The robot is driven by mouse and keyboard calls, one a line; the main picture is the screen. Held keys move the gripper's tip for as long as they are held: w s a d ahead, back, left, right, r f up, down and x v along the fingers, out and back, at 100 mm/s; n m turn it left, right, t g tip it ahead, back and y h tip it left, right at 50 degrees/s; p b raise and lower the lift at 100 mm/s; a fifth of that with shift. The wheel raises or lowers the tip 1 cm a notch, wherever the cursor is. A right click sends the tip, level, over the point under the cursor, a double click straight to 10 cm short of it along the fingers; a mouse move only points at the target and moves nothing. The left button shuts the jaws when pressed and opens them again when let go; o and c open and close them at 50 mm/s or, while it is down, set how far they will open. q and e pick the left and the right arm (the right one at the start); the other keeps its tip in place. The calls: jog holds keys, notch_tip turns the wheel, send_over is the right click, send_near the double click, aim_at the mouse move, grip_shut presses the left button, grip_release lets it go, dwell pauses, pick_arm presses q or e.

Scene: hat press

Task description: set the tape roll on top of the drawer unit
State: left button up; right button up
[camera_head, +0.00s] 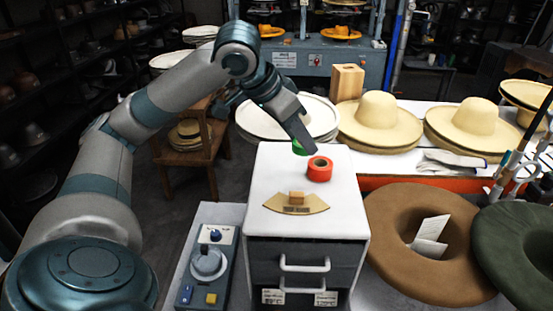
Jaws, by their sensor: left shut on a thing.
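The white-topped drawer unit (258,178) stands in the middle, with grey drawer fronts and white handles. A red-orange tape roll (319,174) with a brown core lies flat on its top, near the back right. My left gripper (303,148) reaches in above the back of the top, just behind and left of that roll. It is shut on a small green thing (298,149), mostly hidden by the finger, so I cannot tell its shape. My right gripper is not in view.
A fan-shaped tan piece with a small wooden block (296,198) lies on the unit's front top. A control box (207,266) is at its left. Brown (390,240) and green hats lie right. Straw hats (378,120) and a wooden block (347,82) stand behind.

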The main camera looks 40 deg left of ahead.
pick_arm(q)
jog(key=a+f, duration=0.1)
jog(key=s+a+f, duration=0.1)
jog(key=a+b, duration=0.1)
jog(key=a, duration=0.1)
jog(key=shift+s+a+f, duration=0.1)
jog(key=shift+s+f, duration=0.1)
jog(key=shift+f, duration=0.2)
jog(key=shift+s+a+f, duration=0.1)
jog(key=shift+a+f, duration=0.05)
jog(key=shift+a, duration=0.1)
jog(key=shift+s+a+f, duration=0.1)
jog(key=shift+a, duration=0.2)
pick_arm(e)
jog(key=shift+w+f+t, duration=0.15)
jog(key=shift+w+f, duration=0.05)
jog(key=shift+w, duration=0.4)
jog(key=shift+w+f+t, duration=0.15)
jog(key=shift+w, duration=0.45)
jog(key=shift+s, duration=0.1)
pick_arm(q)
jog(key=shift+f, duration=2)
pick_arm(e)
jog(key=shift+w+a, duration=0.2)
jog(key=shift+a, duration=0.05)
pick_arm(q)
jog(key=shift+f, duration=0.15)
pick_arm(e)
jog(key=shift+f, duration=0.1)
